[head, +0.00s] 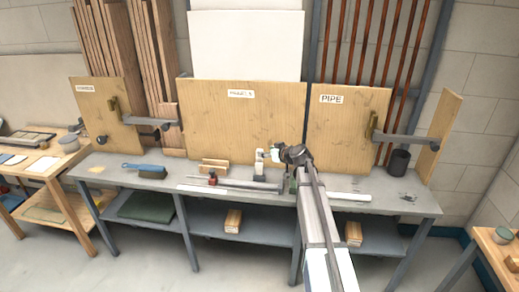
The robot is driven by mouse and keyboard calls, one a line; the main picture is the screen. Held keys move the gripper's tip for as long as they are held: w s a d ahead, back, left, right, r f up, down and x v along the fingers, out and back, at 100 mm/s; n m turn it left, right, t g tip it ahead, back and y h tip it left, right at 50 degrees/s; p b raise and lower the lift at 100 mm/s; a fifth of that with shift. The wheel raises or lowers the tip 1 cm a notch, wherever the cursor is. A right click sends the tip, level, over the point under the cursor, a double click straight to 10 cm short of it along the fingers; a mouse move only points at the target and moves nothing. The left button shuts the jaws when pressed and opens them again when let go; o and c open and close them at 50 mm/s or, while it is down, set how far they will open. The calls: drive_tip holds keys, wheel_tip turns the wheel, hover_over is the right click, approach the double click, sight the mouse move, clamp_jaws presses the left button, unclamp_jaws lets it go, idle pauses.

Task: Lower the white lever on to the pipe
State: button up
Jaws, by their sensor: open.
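A small upright fixture with a white part (260,162) stands near the middle of the bench; this looks like the white lever, but it is too small to tell its exact shape. A grey pipe (250,184) lies lengthwise along the bench in front of it. My gripper (281,155) is at the end of my arm, just right of the white part and above the bench. It is open. Its dark body hides what is right behind it, and I cannot tell whether a finger touches the white part.
The grey bench (400,198) holds a small red-and-black item (212,178), a wooden block (214,166), a blue-handled brush (145,170), a white strip (348,197) and a dark cup (398,161). Wooden boards (242,122) stand behind. Grey brackets (408,139) jut out at both sides.

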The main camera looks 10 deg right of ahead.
drive_tip(key=p, duration=0.2)
hover_over(259, 163)
drive_tip(key=w, duration=0.2)
drive_tip(key=shift+d+f, duration=0.15)
drive_tip(key=shift+f, duration=0.45)
drive_tip(key=shift+d+f, duration=0.15)
drive_tip(key=shift+f, duration=0.45)
drive_tip(key=shift+s+b, duration=0.1)
drive_tip(key=shift+b, duration=0.2)
clamp_jaws()
